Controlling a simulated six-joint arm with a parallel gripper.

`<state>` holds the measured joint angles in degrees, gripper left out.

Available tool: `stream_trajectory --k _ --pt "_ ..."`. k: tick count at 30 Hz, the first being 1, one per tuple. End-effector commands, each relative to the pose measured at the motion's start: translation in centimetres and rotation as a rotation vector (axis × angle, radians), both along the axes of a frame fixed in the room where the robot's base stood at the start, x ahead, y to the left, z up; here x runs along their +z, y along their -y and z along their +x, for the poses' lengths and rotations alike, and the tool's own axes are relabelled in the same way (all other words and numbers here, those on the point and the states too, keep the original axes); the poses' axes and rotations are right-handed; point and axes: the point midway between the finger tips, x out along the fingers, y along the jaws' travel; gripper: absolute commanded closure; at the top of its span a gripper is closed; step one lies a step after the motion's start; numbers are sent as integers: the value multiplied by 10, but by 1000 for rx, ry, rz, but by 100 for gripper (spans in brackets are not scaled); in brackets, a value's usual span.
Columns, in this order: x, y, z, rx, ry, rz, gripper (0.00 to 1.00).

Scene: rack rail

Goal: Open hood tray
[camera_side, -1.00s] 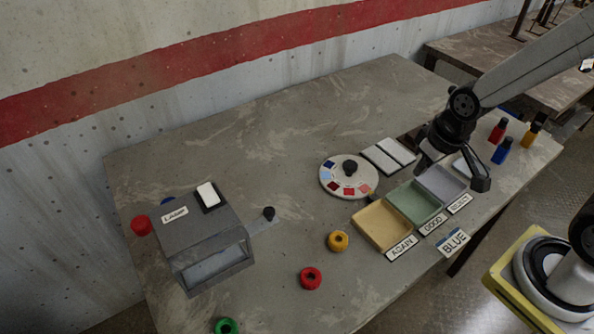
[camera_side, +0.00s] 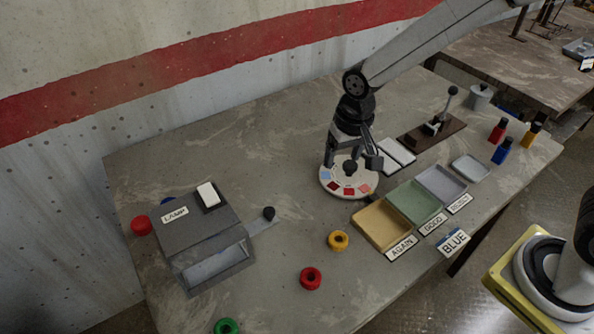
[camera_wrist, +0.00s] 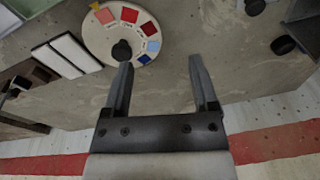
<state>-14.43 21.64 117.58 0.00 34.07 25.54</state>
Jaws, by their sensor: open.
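My gripper (camera_side: 352,163) is open and empty, pointing down over the round colour dial (camera_side: 332,184), well to the right of the tray knob. In the wrist view my open fingers (camera_wrist: 160,88) have bare table between them, and the dial (camera_wrist: 98,42) lies to their upper left.
Beige, green and grey trays (camera_side: 380,226) stand right of the dial. A lever on a brown base (camera_side: 430,134), white pads (camera_side: 397,152) and small bottles (camera_side: 500,150) stand farther right. Yellow (camera_side: 338,240) and red (camera_side: 311,278) rings lie in front.

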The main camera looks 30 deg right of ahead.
Motion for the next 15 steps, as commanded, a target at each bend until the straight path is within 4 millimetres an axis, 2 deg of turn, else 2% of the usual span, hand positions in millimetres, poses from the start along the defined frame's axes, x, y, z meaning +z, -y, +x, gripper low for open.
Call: stream_trajectory --k 1,6,12,15 --pt "-4 -15 9 -12 -14 1 24" --pt "-15 -61 32 -74 -53 1 24" --pt "-30 -112 47 -143 -92 -7 24" --pt "-36 -131 51 -170 -104 -12 24"
